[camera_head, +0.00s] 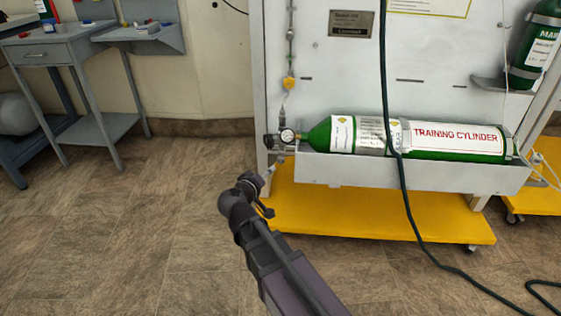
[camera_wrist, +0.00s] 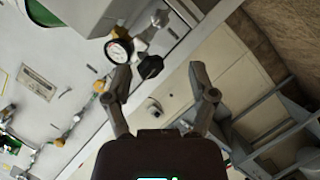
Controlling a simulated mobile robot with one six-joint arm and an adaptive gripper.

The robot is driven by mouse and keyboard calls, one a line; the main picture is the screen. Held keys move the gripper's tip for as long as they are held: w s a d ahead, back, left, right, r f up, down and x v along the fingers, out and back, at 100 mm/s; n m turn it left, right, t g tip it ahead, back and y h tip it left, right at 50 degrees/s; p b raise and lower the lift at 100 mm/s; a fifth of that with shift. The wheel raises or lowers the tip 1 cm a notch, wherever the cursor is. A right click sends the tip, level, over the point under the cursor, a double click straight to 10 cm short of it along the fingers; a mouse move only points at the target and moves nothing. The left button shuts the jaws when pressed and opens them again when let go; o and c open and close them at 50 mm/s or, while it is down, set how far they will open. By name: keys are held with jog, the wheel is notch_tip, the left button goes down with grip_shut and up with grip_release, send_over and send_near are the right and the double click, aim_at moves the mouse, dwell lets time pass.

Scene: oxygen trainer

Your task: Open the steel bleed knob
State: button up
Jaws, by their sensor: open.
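A small steel knob-like fitting (camera_head: 281,160) sits just below the round gauge (camera_head: 287,135) at the left end of the green training cylinder (camera_head: 318,136). In the wrist view a steel fitting (camera_wrist: 160,18) shows above and right of the gauge (camera_wrist: 118,50); I take it for the bleed knob, but it is small. A black knob (camera_wrist: 150,66) lies between the gauge and my fingers' gap. My gripper (camera_wrist: 164,83) is open and empty, its left finger appearing near the gauge. In the head view my arm's end is below and left of the fittings; the fingers are unclear.
The cylinder lies in a white trough (camera_head: 420,176) on a panel with a yellow base (camera_head: 390,222). A dark hose (camera_head: 402,195) hangs in front of the cylinder. A grey workbench (camera_head: 60,50) stands at left. The floor (camera_head: 120,230) at left is clear.

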aim_at(280, 161)
jog(key=b+x, duration=0.3)
jog(key=x, duration=1)
jog(key=shift+w+d, duration=0.1)
jog(key=shift+w, duration=0.05)
jog(key=shift+b, duration=0.3)
grip_shut()
